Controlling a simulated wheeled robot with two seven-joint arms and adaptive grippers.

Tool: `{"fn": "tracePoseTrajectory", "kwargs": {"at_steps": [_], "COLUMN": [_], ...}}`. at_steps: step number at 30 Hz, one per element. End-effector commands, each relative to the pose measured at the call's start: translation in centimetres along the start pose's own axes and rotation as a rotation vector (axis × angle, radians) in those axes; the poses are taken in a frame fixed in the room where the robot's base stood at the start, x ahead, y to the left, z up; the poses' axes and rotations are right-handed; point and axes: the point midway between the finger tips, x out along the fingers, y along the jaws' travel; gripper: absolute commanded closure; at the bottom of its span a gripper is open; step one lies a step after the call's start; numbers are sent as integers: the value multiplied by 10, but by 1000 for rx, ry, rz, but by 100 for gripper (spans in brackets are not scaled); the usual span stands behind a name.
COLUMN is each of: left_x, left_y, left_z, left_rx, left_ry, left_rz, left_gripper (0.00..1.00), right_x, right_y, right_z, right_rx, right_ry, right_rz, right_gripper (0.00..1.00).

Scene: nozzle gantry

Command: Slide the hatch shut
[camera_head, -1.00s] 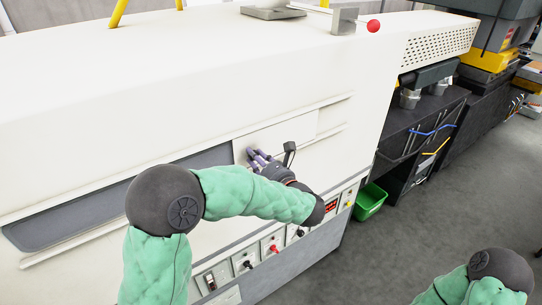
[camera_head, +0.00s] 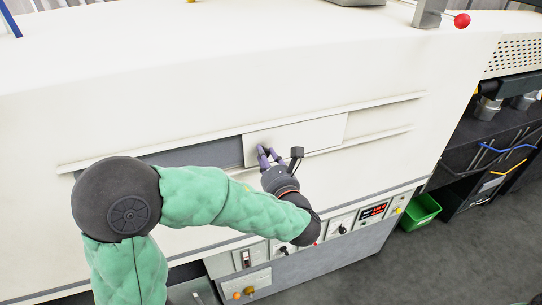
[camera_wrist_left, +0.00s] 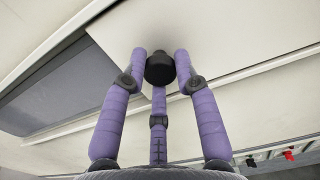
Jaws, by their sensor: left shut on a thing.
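The hatch (camera_head: 315,130) is a flat off-white panel between two rails on the front of a large white machine. A dark grey opening (camera_head: 215,153) shows to its left, partly hidden behind my left arm. My left gripper (camera_head: 265,155) is at the left part of the hatch. In the left wrist view, its purple fingers close around a dark round knob (camera_wrist_left: 160,70) on the hatch panel (camera_wrist_left: 135,35). The dark opening (camera_wrist_left: 60,85) lies left of the panel there. My right gripper is out of view.
The rails (camera_head: 385,101) run on to the right past the hatch. Below is a control strip with a red display (camera_head: 373,211), switches and knobs. A red ball (camera_head: 462,20) on a rod sits on top. A green bin (camera_head: 420,212) stands on the floor at right.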

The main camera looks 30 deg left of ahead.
Motion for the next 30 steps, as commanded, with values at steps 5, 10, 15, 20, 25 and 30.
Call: {"fn": "tracePoseTrajectory", "kwargs": {"at_steps": [5, 10, 15, 20, 25, 30], "left_x": [0, 0, 0, 0, -11, -37], "left_y": [2, 2, 2, 1, 0, 0], "left_z": [-2, -2, -1, -1, 0, -1], "left_rx": [4, 4, 3, 2, 0, 2], "left_ry": [4, 4, 3, 2, 2, 1], "left_rz": [7, 8, 6, 4, 1, -1], "left_gripper": [100, 46, 46, 46, 46, 46], "right_x": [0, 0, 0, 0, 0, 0], "right_y": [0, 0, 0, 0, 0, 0], "right_z": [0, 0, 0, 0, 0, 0], "right_rx": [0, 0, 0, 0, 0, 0], "right_ry": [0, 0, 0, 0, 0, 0], "right_rz": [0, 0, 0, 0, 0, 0], "right_gripper": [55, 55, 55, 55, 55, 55]}}
